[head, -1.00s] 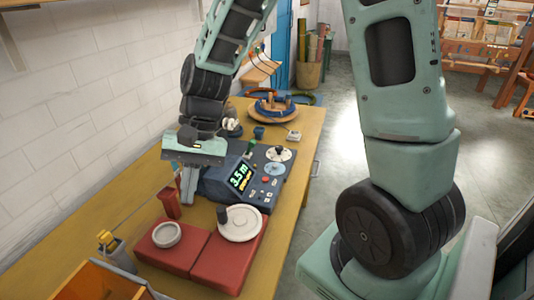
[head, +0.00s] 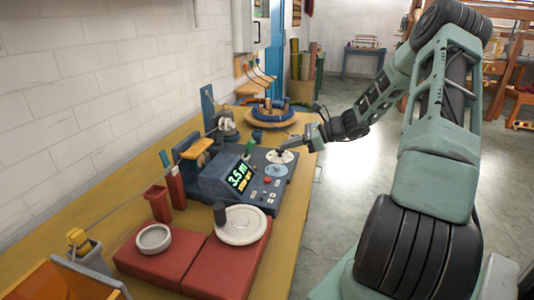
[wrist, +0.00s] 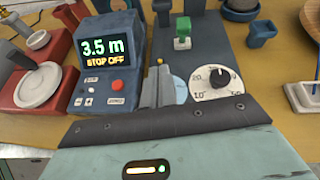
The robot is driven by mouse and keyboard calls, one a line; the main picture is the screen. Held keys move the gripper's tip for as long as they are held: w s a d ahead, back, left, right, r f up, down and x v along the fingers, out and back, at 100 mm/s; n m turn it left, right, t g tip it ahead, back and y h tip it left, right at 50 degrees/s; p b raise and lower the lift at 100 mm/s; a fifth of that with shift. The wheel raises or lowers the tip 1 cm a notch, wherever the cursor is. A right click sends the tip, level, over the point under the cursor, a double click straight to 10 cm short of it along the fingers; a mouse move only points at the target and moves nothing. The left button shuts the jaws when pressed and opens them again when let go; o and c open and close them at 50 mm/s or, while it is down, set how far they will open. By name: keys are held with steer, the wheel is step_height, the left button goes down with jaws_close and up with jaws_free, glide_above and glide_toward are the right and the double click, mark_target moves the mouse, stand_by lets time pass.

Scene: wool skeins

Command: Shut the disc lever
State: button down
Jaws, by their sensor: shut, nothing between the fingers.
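The blue-grey console (head: 205,183) stands on the bench with its lit display reading 3.5 m. A small green-topped lever (head: 248,147) stands behind the display; it also shows in the wrist view (wrist: 183,28). A white numbered dial (head: 280,158) and a pale blue disc (head: 275,171) lie on the console's right part. Silvery discs (head: 227,124) sit by a blue post farther back. I cannot tell which part is the disc lever. My gripper (head: 296,147) is shut and empty, over the dial side of the console; in the wrist view its fingers (wrist: 157,80) partly cover the pale blue disc (wrist: 180,92).
Red blocks (head: 165,268) with a grey bowl (head: 154,238) and a white round plate (head: 241,227) are at the front. A red holder (head: 158,203) stands left of the console. A wooden ring stand (head: 268,118) and blue cup (head: 257,134) are behind. Open floor lies right.

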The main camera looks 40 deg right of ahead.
steer(key=d, duration=0.1)
steer(key=s+d+m+t, duration=0.1)
steer(key=d, duration=0.1)
steer(key=d+f+m+h, duration=0.1)
steer(key=shift+s+d+f, duration=0.1)
steer(key=shift+s+d, duration=0.15)
steer(key=shift+d, duration=0.05)
glide_toward(248, 149)
steer(key=f, duration=0.3)
steer(key=shift+s+d+f+b, duration=0.1)
steer(key=shift+s+d+b, duration=0.1)
steer(key=shift+d+b, duration=0.2)
steer(key=w, duration=0.1)
steer(key=w+a+r, duration=0.1)
steer(key=shift+w+a+r, duration=0.1)
steer(key=shift+w+a, duration=0.25)
steer(key=shift+w, duration=0.05)
steer(key=shift+w+a+r, duration=0.15)
steer(key=shift+w+r, duration=0.05)
steer(key=shift+w, duration=0.2)
steer(key=shift+r+p, duration=0.15)
steer(key=shift+p, duration=0.3)
